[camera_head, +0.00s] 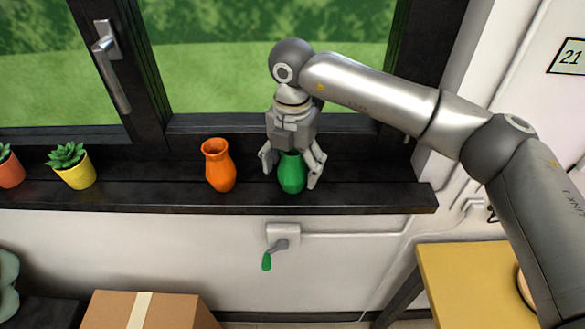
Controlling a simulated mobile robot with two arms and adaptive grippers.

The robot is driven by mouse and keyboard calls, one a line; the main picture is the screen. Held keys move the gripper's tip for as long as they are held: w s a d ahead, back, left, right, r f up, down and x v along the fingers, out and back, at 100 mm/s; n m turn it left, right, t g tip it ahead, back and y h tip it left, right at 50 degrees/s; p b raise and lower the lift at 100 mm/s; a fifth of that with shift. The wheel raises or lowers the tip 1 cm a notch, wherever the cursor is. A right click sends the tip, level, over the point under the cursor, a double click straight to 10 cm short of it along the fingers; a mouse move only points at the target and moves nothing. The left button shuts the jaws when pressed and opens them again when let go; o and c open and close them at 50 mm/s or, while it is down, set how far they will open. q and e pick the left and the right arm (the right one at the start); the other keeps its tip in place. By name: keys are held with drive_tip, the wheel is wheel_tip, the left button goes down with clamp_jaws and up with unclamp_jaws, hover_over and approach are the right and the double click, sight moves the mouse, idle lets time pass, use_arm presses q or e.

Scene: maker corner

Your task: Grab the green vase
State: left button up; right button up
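The green vase (291,174) stands upright on the dark window sill, right of an orange vase. My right gripper (292,176) comes down over it from above, its arm reaching in from the right. One finger is on each side of the green vase, and the fingers are spread open. A small gap seems to show between the right finger and the vase; contact on the left side is hard to tell. The gripper's body hides the vase's neck and top. My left gripper is not in view.
The orange vase (218,166) stands close on the left on the sill (350,194). A yellow potted plant (76,172) and another pot (10,168) are farther left.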

drive_tip(key=c, duration=0.9)
drive_tip(key=shift+r, duration=0.1)
